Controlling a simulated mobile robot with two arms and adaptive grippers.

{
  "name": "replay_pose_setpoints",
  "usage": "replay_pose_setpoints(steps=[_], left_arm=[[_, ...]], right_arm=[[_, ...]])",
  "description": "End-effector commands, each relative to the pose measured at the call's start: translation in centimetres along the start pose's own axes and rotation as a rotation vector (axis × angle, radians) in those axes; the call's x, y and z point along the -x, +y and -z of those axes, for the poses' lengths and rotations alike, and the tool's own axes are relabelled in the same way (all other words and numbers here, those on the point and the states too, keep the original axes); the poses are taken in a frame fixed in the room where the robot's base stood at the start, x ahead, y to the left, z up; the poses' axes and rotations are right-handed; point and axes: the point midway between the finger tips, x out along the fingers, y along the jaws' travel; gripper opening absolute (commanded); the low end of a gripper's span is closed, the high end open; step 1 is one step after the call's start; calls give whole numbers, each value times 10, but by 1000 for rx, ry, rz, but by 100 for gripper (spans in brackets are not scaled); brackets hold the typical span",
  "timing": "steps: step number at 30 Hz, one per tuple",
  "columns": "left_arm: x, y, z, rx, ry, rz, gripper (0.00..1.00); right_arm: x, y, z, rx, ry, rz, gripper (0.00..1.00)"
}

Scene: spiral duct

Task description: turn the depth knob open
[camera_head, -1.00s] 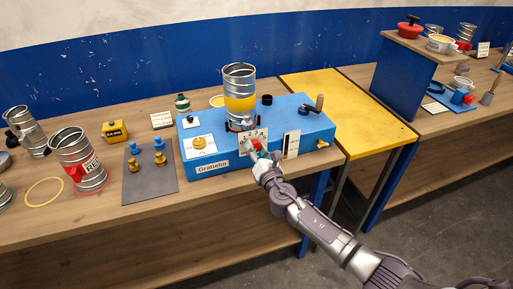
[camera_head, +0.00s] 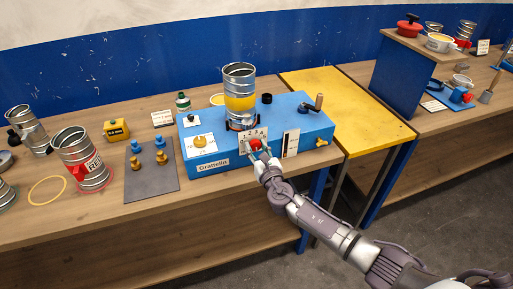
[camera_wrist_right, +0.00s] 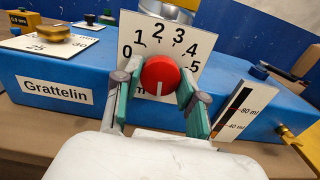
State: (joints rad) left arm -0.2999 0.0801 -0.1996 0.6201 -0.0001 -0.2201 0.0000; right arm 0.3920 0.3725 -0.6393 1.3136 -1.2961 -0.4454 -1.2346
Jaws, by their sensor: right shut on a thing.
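The depth knob is a red round knob (camera_wrist_right: 160,76) with a white pointer line, in front of a white dial plate (camera_wrist_right: 168,38) numbered 0 to 5. The pointer line points downward in the right wrist view. In the head view the knob (camera_head: 255,144) is on the front of the blue Grattelin machine (camera_head: 222,158). My right gripper (camera_wrist_right: 158,88) has its green-padded fingers on either side of the knob, shut on it; it also shows in the head view (camera_head: 258,152). My left gripper is not in view.
A metal can with a yellow band (camera_head: 240,105) stands on the machine. A white gauge card (camera_wrist_right: 241,110) is right of the knob, and a yellow tap (camera_wrist_right: 292,136) sits at the machine's right end. A grey mat (camera_head: 151,180) with brass and blue pieces lies left.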

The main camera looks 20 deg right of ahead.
Motion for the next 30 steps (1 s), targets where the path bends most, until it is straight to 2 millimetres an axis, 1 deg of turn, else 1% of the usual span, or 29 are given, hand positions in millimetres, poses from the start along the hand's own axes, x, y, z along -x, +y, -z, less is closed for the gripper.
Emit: replay_pose_setpoints(steps=[1,9,10,14,22,25,28,30], left_arm=[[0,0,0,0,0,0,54],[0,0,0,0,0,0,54],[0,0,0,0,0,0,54],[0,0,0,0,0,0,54],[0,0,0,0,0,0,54],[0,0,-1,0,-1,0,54],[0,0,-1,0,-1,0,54],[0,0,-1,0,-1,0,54]], right_arm=[[1,0,3,2,5,-1,6],[1,0,3,1,5,-1,6],[1,0,3,1,5,-1,44],[1,0,2,0,4,-1,66],[0,0,1,-1,2,0,66],[4,0,1,0,2,0,66],[15,0,2,-2,3,-1,66],[28,0,2,-2,4,-2,66]])
